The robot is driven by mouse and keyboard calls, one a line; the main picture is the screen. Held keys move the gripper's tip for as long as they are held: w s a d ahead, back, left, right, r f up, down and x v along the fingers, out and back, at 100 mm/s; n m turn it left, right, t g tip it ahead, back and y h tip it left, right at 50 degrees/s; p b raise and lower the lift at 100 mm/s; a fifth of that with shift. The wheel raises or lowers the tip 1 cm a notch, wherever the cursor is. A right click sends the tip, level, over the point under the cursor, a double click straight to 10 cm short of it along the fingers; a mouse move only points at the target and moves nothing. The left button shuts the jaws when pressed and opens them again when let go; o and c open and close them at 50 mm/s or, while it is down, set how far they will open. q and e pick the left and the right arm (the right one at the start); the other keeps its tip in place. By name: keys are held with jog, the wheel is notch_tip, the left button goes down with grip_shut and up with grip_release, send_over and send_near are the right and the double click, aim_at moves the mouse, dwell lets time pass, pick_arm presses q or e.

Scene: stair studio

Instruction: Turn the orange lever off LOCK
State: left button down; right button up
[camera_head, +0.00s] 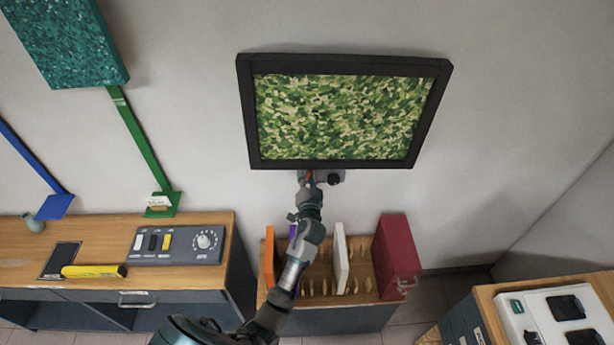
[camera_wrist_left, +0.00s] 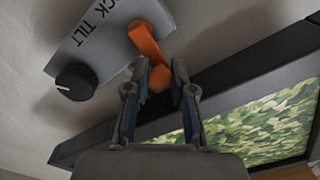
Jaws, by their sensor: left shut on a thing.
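The orange lever (camera_wrist_left: 148,45) is on a grey panel (camera_wrist_left: 105,35) in the left wrist view, beside a black knob (camera_wrist_left: 76,82). The visible panel lettering reads "CK TILT"; the rest is cut off or covered. My left gripper (camera_wrist_left: 160,78) is shut on the lever's free end. In the head view, my left gripper (camera_head: 306,184) reaches up to the small panel under the framed picture (camera_head: 340,115), with the black knob (camera_head: 334,180) to its right. The lever is mostly hidden there. My right gripper is not in view.
The picture's black frame (camera_wrist_left: 215,95) lies close beside my left gripper. A rack (camera_head: 335,322) with upright boards stands below. A wooden counter (camera_head: 80,228) with a switch box (camera_head: 178,245) is at left. A white unit (camera_head: 558,318) is at lower right.

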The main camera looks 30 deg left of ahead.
pick_arm(q)
jog(key=shift+w+r+m, duration=0.2)
jog(key=shift+r+m, duration=0.45)
jog(key=shift+m, duration=0.45)
jog(key=c, duration=1)
grip_release()
jog(key=shift+c, duration=0.2)
jog(key=shift+o, duration=0.3)
jog(key=shift+w+a+f, duration=0.1)
jog(key=shift+w+f, duration=0.35)
jog(key=shift+w, duration=0.05)
jog(key=shift+s+d+f, duration=0.15)
jog(key=shift+d, duration=0.05)
